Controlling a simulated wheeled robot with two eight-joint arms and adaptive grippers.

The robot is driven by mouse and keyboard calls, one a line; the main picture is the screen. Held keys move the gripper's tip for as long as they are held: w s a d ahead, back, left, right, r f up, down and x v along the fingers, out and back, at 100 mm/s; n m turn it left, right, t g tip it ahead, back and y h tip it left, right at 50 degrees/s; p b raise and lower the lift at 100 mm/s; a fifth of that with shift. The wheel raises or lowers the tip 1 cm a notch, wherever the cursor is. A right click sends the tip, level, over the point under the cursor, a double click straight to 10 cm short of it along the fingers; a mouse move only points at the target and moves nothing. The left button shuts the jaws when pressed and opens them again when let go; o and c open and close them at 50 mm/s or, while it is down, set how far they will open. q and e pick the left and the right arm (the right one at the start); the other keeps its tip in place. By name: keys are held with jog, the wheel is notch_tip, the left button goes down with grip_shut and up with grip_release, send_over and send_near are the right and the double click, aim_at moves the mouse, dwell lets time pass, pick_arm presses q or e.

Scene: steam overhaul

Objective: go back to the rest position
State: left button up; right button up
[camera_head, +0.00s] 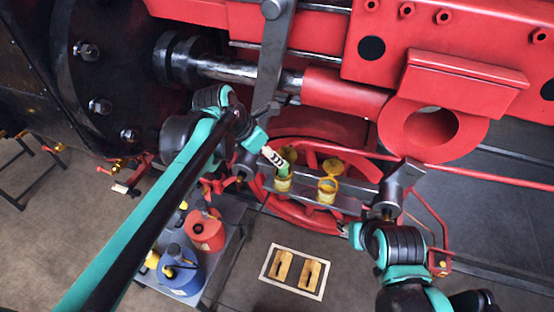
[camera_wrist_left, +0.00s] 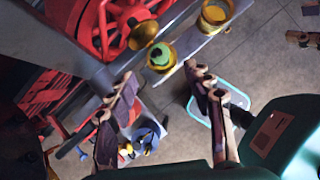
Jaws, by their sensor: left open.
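My left arm reaches in from the lower left in the head view, and its gripper (camera_head: 274,157) is beside two small yellow pots. In the left wrist view this gripper (camera_wrist_left: 162,74) is open, its two fingers well apart with nothing held between them. The near pot (camera_head: 283,184) has green contents and also shows beyond the fingertips in the wrist view (camera_wrist_left: 161,60). The other pot (camera_head: 327,192) stands to its right. My right arm is at the lower right, bent, with its gripper (camera_head: 352,234) small and partly hidden; its jaws cannot be made out.
The pots stand on a narrow grey ledge (camera_head: 350,206) before a red spoked wheel (camera_head: 308,212). Red locomotive rods and a dark cylinder crowd the back. A red can (camera_head: 206,232) and a blue can (camera_head: 180,270) stand on a low cart. A framed tray (camera_head: 296,272) lies centre front.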

pick_arm(q)
jog(key=s+a+f+m+t+y+b, duration=0.1)
jog(key=s+a+f+m+b, duration=0.3)
jog(key=f+m+b, duration=0.4)
jog(key=s+a+f+m+t+y+b, duration=0.1)
jog(key=s+a+f+m+y+b, duration=0.1)
jog(key=s+a+f+m+b, duration=0.3)
jog(key=s+a+f+m+t+y+b, duration=0.1)
jog(key=s+a+f+m+b, duration=0.4)
jog(key=f+m+b, duration=0.8)
notch_tip(320, 180, down, 14)
jog(key=s+b, duration=0.1)
jog(key=b, duration=0.4)
jog(key=shift+s+r, duration=0.2)
jog(key=shift+s, duration=0.15)
